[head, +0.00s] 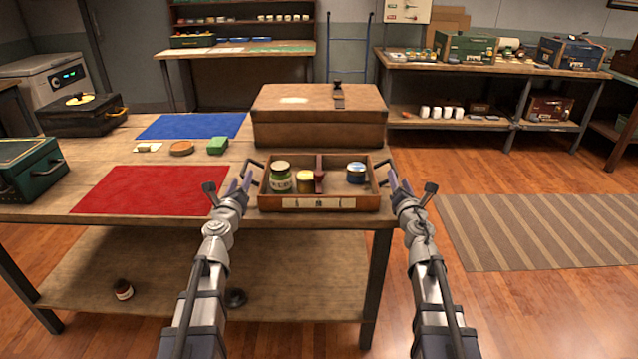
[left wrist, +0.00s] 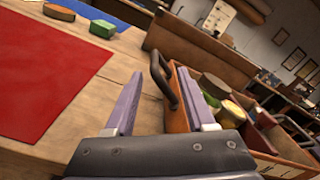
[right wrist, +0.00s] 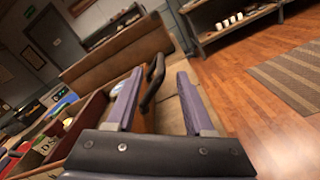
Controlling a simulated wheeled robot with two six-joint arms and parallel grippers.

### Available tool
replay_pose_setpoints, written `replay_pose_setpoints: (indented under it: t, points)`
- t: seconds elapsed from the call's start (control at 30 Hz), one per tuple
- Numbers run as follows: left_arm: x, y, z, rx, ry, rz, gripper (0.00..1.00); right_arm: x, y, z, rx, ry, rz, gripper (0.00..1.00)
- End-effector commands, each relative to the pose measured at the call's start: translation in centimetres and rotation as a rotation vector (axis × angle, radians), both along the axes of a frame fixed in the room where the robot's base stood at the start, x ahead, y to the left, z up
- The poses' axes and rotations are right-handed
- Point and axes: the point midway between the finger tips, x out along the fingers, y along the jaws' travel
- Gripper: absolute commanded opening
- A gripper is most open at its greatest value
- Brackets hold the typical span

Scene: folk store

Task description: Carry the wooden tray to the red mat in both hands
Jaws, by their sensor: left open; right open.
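The wooden tray (head: 336,203) stands on the workbench near its right front edge, with a dark handle at each side. It holds a green jar (head: 280,178), a yellow jar (head: 304,182), a blue tin (head: 356,172) and a dark red item at the divider. The red mat (head: 150,189) lies flat to the left of the tray. My left gripper (head: 240,187) is open at the tray's left handle (left wrist: 162,80), which shows between its fingers. My right gripper (head: 398,184) is open at the right handle (right wrist: 153,82), which shows between its fingers. Neither grips its handle.
A large brown case (head: 320,118) stands right behind the tray. A green box (head: 30,170) stands at the left. The red mat is bare.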

Motion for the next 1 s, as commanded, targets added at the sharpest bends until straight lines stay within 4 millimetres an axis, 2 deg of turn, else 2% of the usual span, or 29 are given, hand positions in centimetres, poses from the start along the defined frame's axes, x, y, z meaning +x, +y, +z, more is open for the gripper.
replay_pose_setpoints:
  t: [0.67,0.87,1.0]
  points:
    - [0.5,0.5,-0.2,-0.03,-0.002,0.015,0.55,0.5,0.1,-0.3,-0.02,0.001,0.011,0.53]
    - [2.3,0.5,-0.2,-0.03,-0.002,0.015,0.55,2.3,0.0,-0.3,-0.019,0.001,0.011,0.53]
    - [4.4,0.5,-0.2,-0.03,-0.002,0.015,0.55,4.3,0.0,-0.3,-0.019,0.001,0.011,0.53]
